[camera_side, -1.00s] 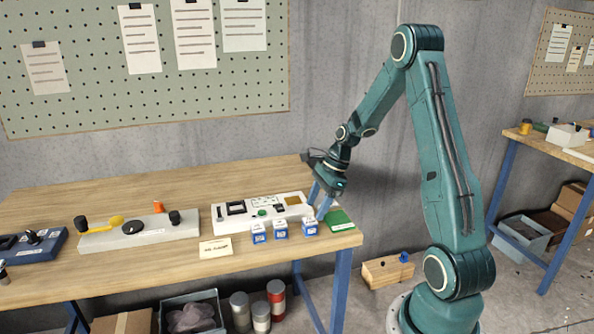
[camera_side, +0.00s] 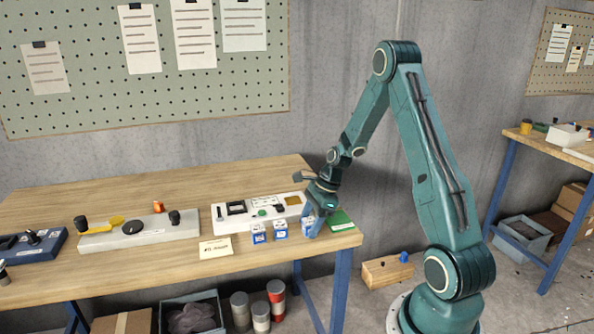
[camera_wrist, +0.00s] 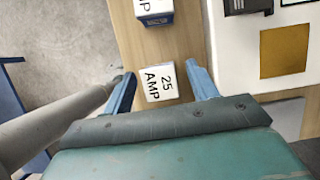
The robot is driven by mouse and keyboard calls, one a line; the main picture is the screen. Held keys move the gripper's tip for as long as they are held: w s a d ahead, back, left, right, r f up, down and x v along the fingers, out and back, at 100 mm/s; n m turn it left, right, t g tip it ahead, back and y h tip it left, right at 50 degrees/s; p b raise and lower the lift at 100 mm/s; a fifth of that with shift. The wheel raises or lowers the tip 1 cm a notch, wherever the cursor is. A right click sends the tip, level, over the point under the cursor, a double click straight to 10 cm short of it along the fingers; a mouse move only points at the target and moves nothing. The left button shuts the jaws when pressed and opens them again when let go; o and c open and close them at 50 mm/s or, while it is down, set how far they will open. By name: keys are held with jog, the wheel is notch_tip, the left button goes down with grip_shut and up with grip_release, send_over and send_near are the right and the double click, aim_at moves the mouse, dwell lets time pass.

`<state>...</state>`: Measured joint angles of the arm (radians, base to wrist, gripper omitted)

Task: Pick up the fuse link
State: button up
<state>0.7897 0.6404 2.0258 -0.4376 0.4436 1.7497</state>
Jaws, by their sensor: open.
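Small blue blocks with white labels, likely the fuse links, stand in a row at the bench's front edge. The left block (camera_side: 259,234) and the middle block (camera_side: 281,230) are clear in the side view. The right-hand block, labelled "25 AMP" (camera_wrist: 160,82), lies between my open fingers in the wrist view; my gripper (camera_wrist: 160,70) has a gap on both sides of it. Another block (camera_wrist: 154,10) shows at the top of the wrist view.
A white panel (camera_side: 222,225) with a tan square (camera_wrist: 284,51) lies just behind the blocks. A green booklet (camera_side: 341,221) is close to the right of my gripper. The bench's front edge is near.

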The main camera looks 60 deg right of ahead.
aim_at(310, 220)
jog(key=shift+f, duration=0.1)
dwell(0.4)
jog(key=c, duration=1.1)
jog(key=shift+r, duration=0.2)
notch_tip(310, 220, up, 20)
jog(key=shift+f, duration=0.15)
